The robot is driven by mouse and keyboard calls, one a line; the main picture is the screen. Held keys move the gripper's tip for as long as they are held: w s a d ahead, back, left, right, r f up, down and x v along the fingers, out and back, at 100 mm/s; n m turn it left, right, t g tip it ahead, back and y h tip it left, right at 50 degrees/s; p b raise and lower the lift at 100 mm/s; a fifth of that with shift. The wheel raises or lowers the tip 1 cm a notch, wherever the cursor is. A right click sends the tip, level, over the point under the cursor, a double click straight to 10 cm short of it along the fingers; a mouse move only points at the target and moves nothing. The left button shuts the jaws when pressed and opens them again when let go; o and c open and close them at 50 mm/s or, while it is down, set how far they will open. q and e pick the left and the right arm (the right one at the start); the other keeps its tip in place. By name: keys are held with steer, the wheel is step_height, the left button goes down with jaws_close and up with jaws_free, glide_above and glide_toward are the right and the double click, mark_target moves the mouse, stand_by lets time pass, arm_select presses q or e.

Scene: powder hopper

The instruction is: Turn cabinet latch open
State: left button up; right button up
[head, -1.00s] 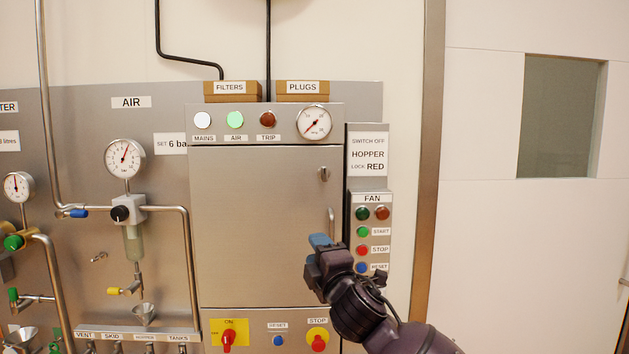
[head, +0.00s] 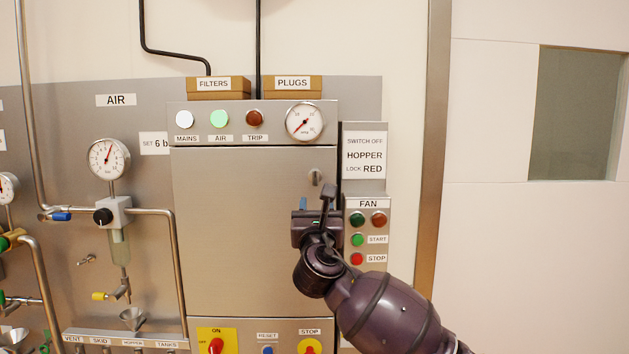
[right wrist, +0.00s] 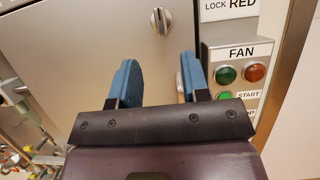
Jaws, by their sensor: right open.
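The cabinet latch (head: 315,177) is a small metal turn knob near the upper right of the grey cabinet door (head: 240,230). Its grip stands upright. It also shows in the right wrist view (right wrist: 161,20), above the gap between my fingers. My right gripper (head: 316,203) is just below the latch and apart from it. In the right wrist view my right gripper (right wrist: 155,75) is open, with two blue fingers and nothing between them. My arm hides the door handle in the head view; part of a metal piece shows behind the right finger in the wrist view. The left gripper is not in view.
The fan panel (head: 367,230) with several buttons is close to the right of my gripper. A gauge (head: 304,121) and lamps sit above the door. A red switch on a yellow plate (head: 216,342) is below. Air pipes and a regulator (head: 114,212) are to the left.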

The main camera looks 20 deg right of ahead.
mark_target(315, 179)
steer(key=p+x, duration=0.2)
steer(key=x, duration=0.8)
steer(key=shift+w+d, duration=0.15)
steer(key=shift+w, duration=0.15)
jaws_close()
